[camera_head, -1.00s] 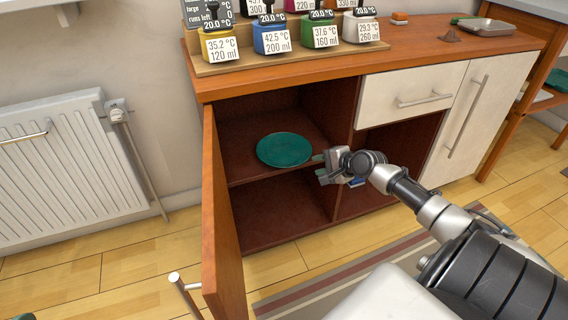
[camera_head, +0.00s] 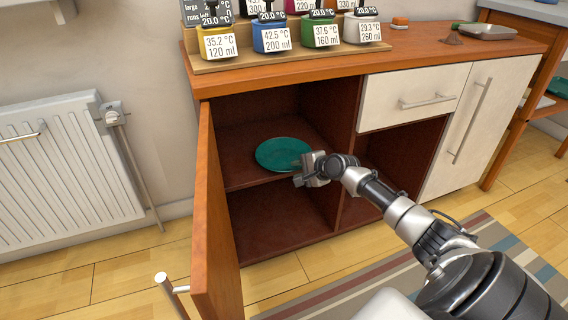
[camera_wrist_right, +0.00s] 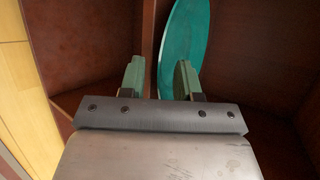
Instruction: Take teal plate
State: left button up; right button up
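The teal plate (camera_head: 281,153) lies flat on the upper shelf inside the open cabinet, its near right edge close to my right gripper (camera_head: 299,172). In the right wrist view the plate (camera_wrist_right: 184,35) shows beyond the fingers, and part of it shows between them and behind the right-hand finger. My right gripper (camera_wrist_right: 160,65) is open, its two greenish fingers apart at the plate's near rim. I cannot tell whether a finger touches the plate. My left gripper is not in view.
The open wooden door (camera_head: 211,220) stands left of the opening. The shelf (camera_head: 238,172) lies under the plate, and an upright divider (camera_head: 345,160) stands to its right. The counter (camera_head: 300,78) above holds several labelled containers. A radiator (camera_head: 60,165) is at the left.

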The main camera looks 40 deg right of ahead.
jog(key=shift+x, duration=0.95)
jog(key=shift+c, duration=0.2)
grip_shut()
jog(key=shift+r, duration=0.15)
